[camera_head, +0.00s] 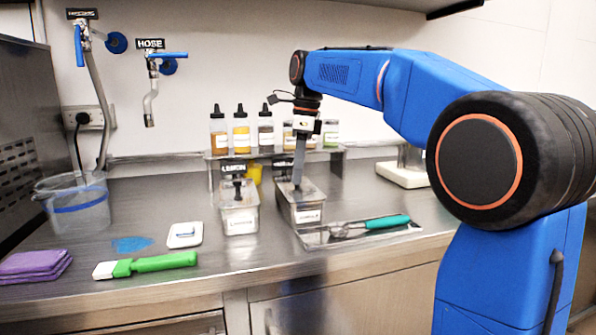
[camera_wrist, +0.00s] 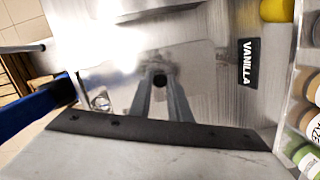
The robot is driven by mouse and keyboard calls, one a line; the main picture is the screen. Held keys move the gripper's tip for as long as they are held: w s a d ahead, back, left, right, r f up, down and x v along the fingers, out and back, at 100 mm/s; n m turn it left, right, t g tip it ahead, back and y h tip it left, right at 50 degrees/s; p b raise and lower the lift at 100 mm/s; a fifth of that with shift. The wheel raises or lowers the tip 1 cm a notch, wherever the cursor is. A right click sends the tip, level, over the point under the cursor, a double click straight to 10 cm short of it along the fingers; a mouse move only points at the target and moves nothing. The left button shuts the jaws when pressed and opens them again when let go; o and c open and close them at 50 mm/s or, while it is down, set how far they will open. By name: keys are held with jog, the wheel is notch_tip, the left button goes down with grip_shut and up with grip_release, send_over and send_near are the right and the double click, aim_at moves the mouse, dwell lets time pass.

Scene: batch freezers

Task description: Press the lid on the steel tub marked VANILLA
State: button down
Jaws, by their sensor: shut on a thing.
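In the wrist view a black label reading VANILLA (camera_wrist: 247,63) shows at the right of a shiny steel surface. My gripper (camera_head: 298,182) points straight down over this tub, its long grey fingers reaching its top. In the wrist view my gripper (camera_wrist: 160,90) is shut on a small dark knob (camera_wrist: 160,80) of the steel lid (camera_wrist: 120,70). I cannot tell whether the lid is fully seated on the rim.
A second steel tub (camera_head: 240,220) stands just left, with a dark handle on top. A tray (camera_head: 385,237) with a teal-handled tool (camera_head: 372,225) lies in front. Bottles (camera_head: 241,132) stand on a rack behind. A green-handled scraper (camera_head: 150,264) and a clear bucket (camera_head: 78,208) are left.

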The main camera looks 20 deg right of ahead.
jog(key=c, duration=1.6)
grip_release()
jog(key=shift+o, duration=0.8)
jog(key=o, duration=0.4)
jog(key=shift+c, duration=0.2)
jog(key=shift+r, duration=0.1)
jog(key=shift+r, duration=3.45)
jog(key=shift+c, duration=0.4)
